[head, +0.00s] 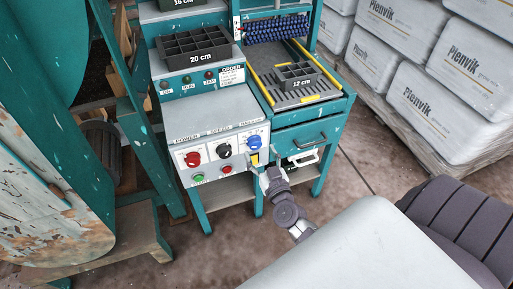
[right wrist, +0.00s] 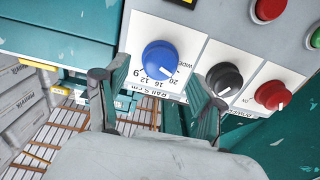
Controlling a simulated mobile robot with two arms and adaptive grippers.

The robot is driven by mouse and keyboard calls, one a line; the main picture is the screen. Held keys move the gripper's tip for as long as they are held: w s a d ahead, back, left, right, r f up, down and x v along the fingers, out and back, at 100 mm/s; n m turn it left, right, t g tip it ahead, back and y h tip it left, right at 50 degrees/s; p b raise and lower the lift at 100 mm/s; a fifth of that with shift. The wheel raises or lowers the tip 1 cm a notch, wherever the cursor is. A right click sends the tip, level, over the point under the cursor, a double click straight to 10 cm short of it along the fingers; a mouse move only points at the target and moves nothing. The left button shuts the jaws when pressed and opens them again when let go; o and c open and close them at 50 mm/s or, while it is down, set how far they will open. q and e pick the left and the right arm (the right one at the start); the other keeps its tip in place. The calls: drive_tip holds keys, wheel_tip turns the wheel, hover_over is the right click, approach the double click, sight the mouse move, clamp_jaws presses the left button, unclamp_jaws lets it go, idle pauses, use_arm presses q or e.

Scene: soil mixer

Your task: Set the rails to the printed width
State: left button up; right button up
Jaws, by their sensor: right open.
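The blue rails knob (head: 253,141) is at the right end of the grey control panel; it also shows in the right wrist view (right wrist: 157,59). There its white mark points down and right, towards the printed numbers around 16 and 20; the exact setting is hard to tell. My right gripper (head: 261,166) is open just below and in front of the knob. In the right wrist view its fingers (right wrist: 155,92) stand on either side below the knob, apart from it. The order card (head: 232,76) is on the upper panel, its print too small to read. My left gripper is out of view.
Black speed (head: 224,150) and red power (head: 193,158) knobs sit left of the blue one, with green and red buttons below. A 12 cm tray (head: 298,76) lies on the slotted bed between yellow rails. A 20 cm tray (head: 190,46) sits above the panel. Pallets of white bags stand right.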

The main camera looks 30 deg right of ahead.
sight(257, 147)
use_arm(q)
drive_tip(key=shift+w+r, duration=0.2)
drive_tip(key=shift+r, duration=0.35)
use_arm(e)
drive_tip(key=shift+x, duration=1.7)
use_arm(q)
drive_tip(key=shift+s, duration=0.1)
use_arm(e)
drive_tip(key=shift+c, duration=1)
drive_tip(key=c, duration=0.9)
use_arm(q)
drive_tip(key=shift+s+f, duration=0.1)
